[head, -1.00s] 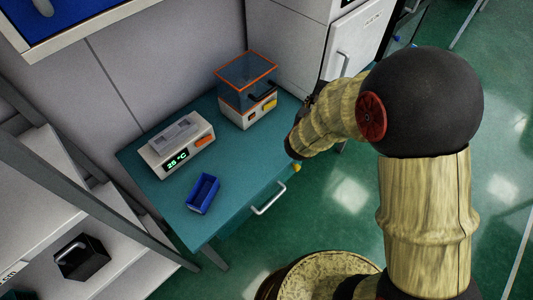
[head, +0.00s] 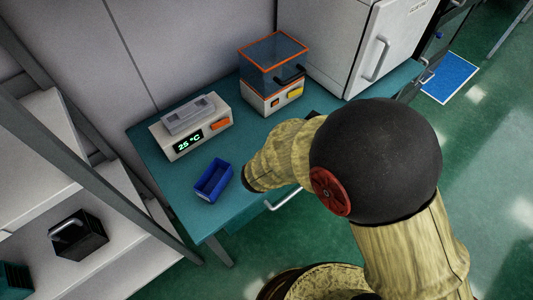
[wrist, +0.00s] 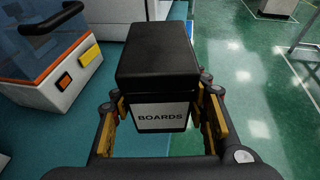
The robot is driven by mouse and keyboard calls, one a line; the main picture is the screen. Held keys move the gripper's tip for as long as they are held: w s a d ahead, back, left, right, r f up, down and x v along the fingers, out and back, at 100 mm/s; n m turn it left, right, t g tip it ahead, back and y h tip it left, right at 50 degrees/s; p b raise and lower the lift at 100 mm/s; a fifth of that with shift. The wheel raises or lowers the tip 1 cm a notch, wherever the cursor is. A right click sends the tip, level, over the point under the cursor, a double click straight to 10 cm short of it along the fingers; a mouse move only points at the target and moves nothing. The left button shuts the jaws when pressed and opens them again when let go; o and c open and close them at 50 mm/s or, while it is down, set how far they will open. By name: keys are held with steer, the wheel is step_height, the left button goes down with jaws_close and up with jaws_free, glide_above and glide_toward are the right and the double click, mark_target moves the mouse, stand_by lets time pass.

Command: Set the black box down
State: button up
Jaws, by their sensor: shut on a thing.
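The black box (wrist: 158,52) has a white label reading BOARDS on its near face and fills the middle of the wrist view. My gripper (wrist: 162,104) is shut on it, with yellow-padded fingers on its left and right sides. The box's underside is hidden, so I cannot tell whether it touches anything. In the head view my arm hides the gripper and most or all of the box. The teal table (head: 165,185) lies left of and behind my arm.
A blue bin (head: 213,180), a 25 °C device (head: 190,127) and an orange-edged clear-covered machine (head: 273,75) stand on the table. The machine also shows in the wrist view (wrist: 45,60). A white cabinet (head: 375,45) stands behind. A handled dark container (head: 78,237) sits on the left shelf.

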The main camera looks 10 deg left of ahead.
steer(key=s+a+r+n+t+y+b, duration=0.3)
steer(key=s+a+n+y, duration=0.45)
steer(key=s+a, duration=0.7)
steer(key=shift+m+g, duration=0.35)
steer(key=shift+g, duration=0.15)
steer(key=w+f+b, duration=0.2)
steer(key=w+f, duration=0.1)
steer(key=w+a+f+b, duration=0.1)
steer(key=w+f+b, duration=0.2)
steer(key=w, duration=0.1)
steer(key=w+a+f+b, duration=0.1)
steer(key=w+f+b, duration=0.1)
steer(key=w, duration=0.2)
steer(key=shift+f, duration=0.4)
steer(key=shift+w+f+b, duration=0.2)
steer(key=shift+f+b, duration=0.5)
steer(key=shift+f, duration=0.3)
steer(key=shift+w+f+b, duration=0.2)
steer(key=shift+f+b, duration=0.45)
steer(key=shift+f, duration=0.3)
steer(key=shift+f, duration=0.15)
steer(key=o, duration=1.3)
steer(key=shift+c, duration=0.2)
